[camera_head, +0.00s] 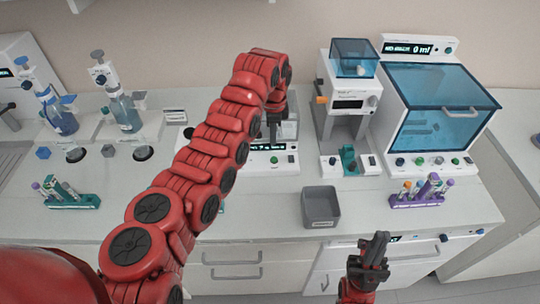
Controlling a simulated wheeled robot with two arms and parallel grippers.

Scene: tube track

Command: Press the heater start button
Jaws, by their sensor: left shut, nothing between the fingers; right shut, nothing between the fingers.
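A low white device with a dark lit display (267,146) stands at the middle of the bench, largely hidden behind my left arm. A small green button (274,160) and a dark switch (291,159) sit on its front. I cannot read a label that says whether it is the heater. My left gripper (272,136) is shut, points down over this device and is partly hidden by its own arm. I cannot tell whether it touches anything. My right gripper (376,246) is shut and empty, in front of the bench's front edge.
A grey bin (320,206) stands near the front edge. Tube racks stand at left (72,199) and right (417,196). A blue-lidded machine (437,108) and a white instrument (347,95) stand at back right. Two dispensers with blue bottles (124,112) stand at back left.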

